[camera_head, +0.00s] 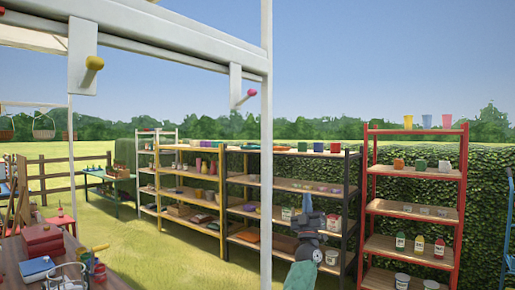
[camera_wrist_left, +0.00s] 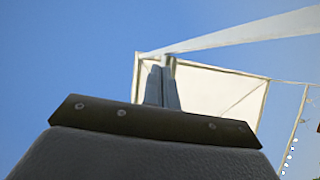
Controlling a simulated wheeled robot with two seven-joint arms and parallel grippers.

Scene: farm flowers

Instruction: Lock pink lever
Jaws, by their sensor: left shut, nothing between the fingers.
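The pink lever (camera_head: 245,98) is a short knob-ended handle on a white bracket, hanging below the white overhead beam (camera_head: 180,40) in the head view. It sticks out down and to the left of the white post. My left gripper (camera_head: 307,199) points upward in the head view, lower and to the right of the pink lever, apart from it. Its fingers (camera_wrist_left: 163,88) are together and empty in the left wrist view, with sky and a white canopy behind them. The lever does not show in the wrist view. My right gripper is not in view.
A white post (camera_head: 266,150) stands between the pink lever and my gripper in the picture. Shelves with pots, including a red shelf (camera_head: 462,180), stand behind. A cluttered table (camera_head: 115,275) is lower left.

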